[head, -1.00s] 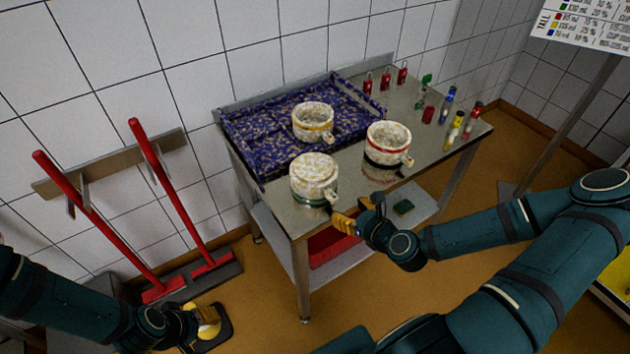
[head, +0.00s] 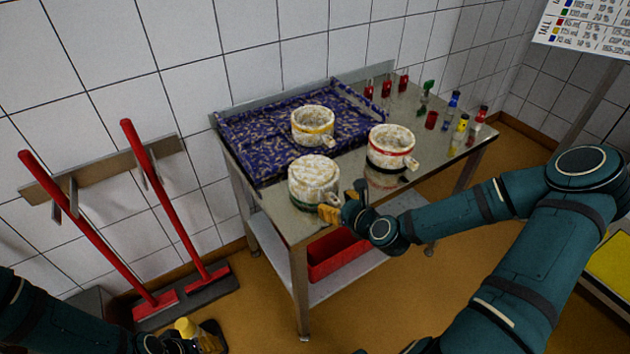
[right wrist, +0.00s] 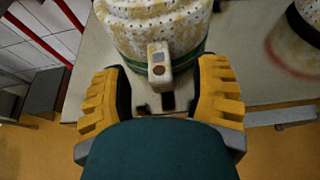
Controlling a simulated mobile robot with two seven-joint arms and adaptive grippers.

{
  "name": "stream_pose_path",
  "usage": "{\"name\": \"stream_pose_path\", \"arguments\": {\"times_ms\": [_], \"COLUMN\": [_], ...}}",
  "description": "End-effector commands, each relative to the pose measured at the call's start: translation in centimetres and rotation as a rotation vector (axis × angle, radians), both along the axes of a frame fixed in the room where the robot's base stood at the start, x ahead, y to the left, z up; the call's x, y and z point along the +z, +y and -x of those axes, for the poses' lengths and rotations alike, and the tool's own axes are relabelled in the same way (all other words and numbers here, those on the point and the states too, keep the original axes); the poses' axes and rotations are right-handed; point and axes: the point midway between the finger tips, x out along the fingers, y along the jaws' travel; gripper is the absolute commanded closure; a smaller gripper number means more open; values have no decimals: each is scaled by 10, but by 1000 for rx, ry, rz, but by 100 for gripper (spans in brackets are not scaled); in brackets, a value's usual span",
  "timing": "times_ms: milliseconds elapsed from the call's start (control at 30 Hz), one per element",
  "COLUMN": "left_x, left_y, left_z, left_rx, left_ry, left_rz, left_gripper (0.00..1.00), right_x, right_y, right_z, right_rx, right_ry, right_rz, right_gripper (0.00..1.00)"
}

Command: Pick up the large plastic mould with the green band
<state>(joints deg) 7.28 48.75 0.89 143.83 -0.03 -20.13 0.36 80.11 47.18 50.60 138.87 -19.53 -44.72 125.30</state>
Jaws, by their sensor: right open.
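The large mould with the green band (head: 314,178) stands upright near the table's front edge, white with yellowish stains, its green band low on the side. In the right wrist view, the mould (right wrist: 155,25) shows small holes and a block-like handle (right wrist: 159,66) pointing at my gripper. My right gripper (head: 342,206) is at the mould's front right in the head view. In the right wrist view, its open yellow fingers (right wrist: 160,92) stand either side of the handle, with gaps visible. My left gripper (head: 190,338) is at the bottom edge, partly cut off; its opening is unclear.
A red-banded mould (head: 391,148) stands to the right, and a yellow-banded mould (head: 313,125) sits on the blue patterned tray (head: 262,166) behind. Small bottles (head: 462,123) stand at the table's right. A red bin (head: 335,258) is on the lower shelf.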

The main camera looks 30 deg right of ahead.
Motion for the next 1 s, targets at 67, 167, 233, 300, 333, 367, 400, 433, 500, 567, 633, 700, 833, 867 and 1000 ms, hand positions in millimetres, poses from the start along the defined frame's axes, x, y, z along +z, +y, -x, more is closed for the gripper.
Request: {"name": "stream_pose_path", "arguments": {"times_ms": [67,167,233,300,333,367,400,433,500,567,633,700,833,867,1000], "left_x": [-5,-7,-7,-7,-7,-7,-6,-6,-6,-6,-6,-6,-6,-6,-7], "left_y": [0,0,0,0,0,0,0,0,0,0,0,0,0,0,0], "left_z": [1,2,2,2,2,2,2,2,2,2,2,2,2,2,2], "left_rx": [-2,-3,-3,-4,-4,-4,-4,-4,-4,-4,-4,-4,-4,-4,-4], "left_ry": [2,4,5,5,5,5,5,5,5,5,5,5,5,5,5], "left_rz": [0,1,2,1,1,1,1,1,1,1,1,1,1,1,1], "left_gripper": [53,53,53,53,53,53,53,53,53,53,53,53,53,53,53], "right_x": [-6,-9,-10,-10,-10,-10,-10,-10,-10,-10,-10,-10,-10,-10,-10], "right_y": [1,2,1,1,1,1,1,1,1,1,1,1,1,1,1], "right_z": [-11,-20,-23,-23,-23,-23,-23,-23,-23,-23,-23,-23,-23,-23,-23], "right_rx": [3,2,1,0,0,0,0,0,0,0,0,0,0,0,0], "right_ry": [-2,-1,-1,-1,-1,-1,-1,-1,-1,-1,-1,-1,-1,-1,-2], "right_rz": [0,-1,0,-1,-1,-1,-1,-1,-1,-1,-1,-1,-1,-1,0], "right_gripper": [40,40,40,40,40,40,40,40,48,69,94,100,100,100,100]}}
